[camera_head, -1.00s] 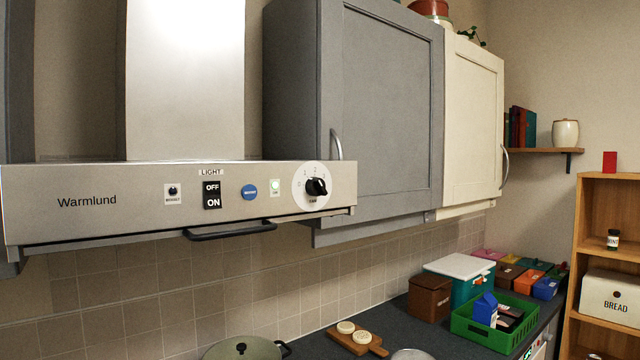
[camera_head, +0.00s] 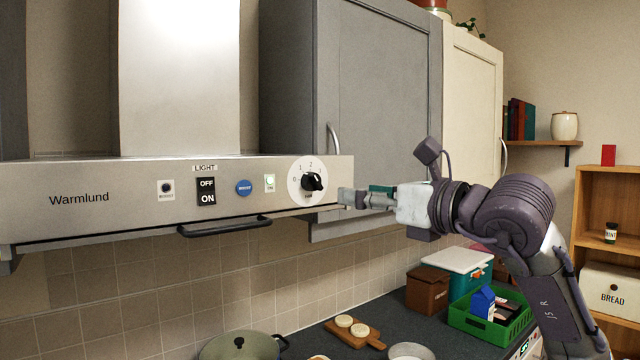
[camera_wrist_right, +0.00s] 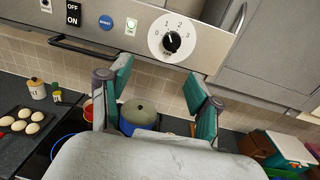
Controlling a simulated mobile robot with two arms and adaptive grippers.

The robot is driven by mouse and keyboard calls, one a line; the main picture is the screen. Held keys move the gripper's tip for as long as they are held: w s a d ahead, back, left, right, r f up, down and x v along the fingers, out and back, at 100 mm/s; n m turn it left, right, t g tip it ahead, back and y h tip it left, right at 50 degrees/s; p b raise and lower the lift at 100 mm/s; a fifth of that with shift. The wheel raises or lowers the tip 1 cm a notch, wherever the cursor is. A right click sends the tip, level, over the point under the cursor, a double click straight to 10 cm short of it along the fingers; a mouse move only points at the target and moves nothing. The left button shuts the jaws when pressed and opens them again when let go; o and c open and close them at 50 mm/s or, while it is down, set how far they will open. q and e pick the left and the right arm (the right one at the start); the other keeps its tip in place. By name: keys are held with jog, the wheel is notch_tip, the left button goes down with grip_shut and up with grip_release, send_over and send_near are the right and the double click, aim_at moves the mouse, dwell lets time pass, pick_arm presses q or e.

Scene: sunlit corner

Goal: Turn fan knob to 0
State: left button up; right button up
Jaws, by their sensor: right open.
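The black fan knob (camera_head: 313,182) sits on a round white dial near the right end of the steel range hood's front. The knob (camera_wrist_right: 172,42) also shows in the right wrist view, with 0 at the left of the dial and 1, 2 and 3 around it. Its exact pointer setting is too small to read surely. My right gripper (camera_head: 345,196) is just right of the hood's end, close to the dial but apart from the knob. In the right wrist view the gripper (camera_wrist_right: 158,70) is open and empty, its teal-padded fingers below the knob. My left gripper is not in view.
The hood panel (camera_head: 100,200) also carries light switches (camera_head: 207,191), a blue button (camera_head: 244,188) and a handle bar (camera_head: 225,228) below. A grey cabinet (camera_head: 375,90) stands behind my right arm. A pot (camera_head: 240,347) and a green crate (camera_head: 490,325) are below.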

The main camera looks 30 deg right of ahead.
aim_at(319, 184)
jog(key=shift+m+h, duration=0.3)
jog(key=shift+h, duration=0.2)
jog(key=w+p, duration=0.2)
jog(key=w, duration=0.2)
jog(key=w+p, duration=0.3)
jog(key=w, duration=0.1)
jog(key=w+p, duration=0.2)
jog(key=w, duration=0.2)
jog(key=shift+w+d+r+p, duration=0.15)
jog(key=shift+w+r+p, duration=0.15)
jog(key=shift+r, duration=0.1)
jog(key=shift+w+f, duration=0.15)
jog(key=shift+w, duration=0.25)
jog(key=c, duration=1.1)
jog(key=shift+c, duration=0.2)
